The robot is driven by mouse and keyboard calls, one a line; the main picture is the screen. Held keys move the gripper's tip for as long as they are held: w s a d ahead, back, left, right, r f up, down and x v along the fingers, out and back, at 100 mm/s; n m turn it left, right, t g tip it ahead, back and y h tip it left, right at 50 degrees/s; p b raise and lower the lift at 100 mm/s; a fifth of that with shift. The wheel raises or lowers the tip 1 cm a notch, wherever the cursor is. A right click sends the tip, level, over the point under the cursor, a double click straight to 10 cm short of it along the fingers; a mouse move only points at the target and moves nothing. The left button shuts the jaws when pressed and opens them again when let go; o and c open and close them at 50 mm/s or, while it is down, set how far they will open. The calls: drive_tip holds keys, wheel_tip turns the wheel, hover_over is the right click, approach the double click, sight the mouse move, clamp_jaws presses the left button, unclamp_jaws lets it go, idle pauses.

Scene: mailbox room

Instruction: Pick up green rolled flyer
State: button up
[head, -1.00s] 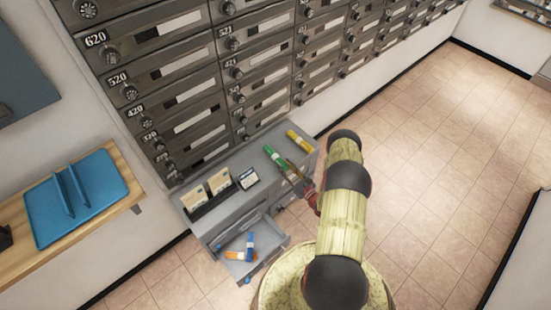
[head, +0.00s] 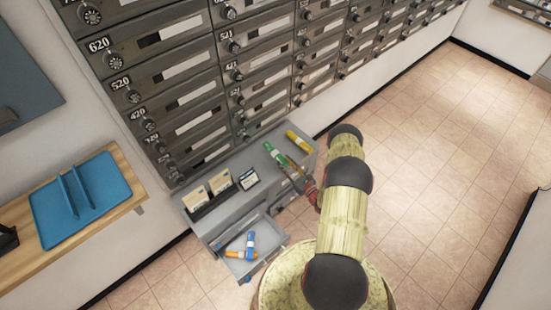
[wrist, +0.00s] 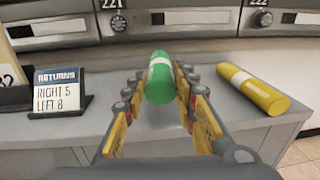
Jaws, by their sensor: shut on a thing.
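The green rolled flyer (wrist: 160,78), with a white band, is between the fingers of my gripper (wrist: 160,84) in the wrist view. My gripper is shut on it. The roll points away from the wrist camera, above or on the grey cabinet top; I cannot tell whether it touches the surface. In the head view the green flyer (head: 275,153) is near the back of the cabinet top, with my gripper (head: 289,163) at its near end. My arm hides part of the cabinet's right side.
A yellow roll (wrist: 252,89) lies to the right on the cabinet top. A returns sign (wrist: 57,92) and card holders (head: 208,193) stand to the left. An open drawer (head: 262,264) holds blue and orange rolls. Mailboxes (head: 180,90) rise behind. A blue tray (head: 108,180) is on a wooden shelf.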

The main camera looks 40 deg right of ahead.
drive_tip(key=s, duration=0.8)
drive_tip(key=shift+r, duration=0.15)
idle(0.5)
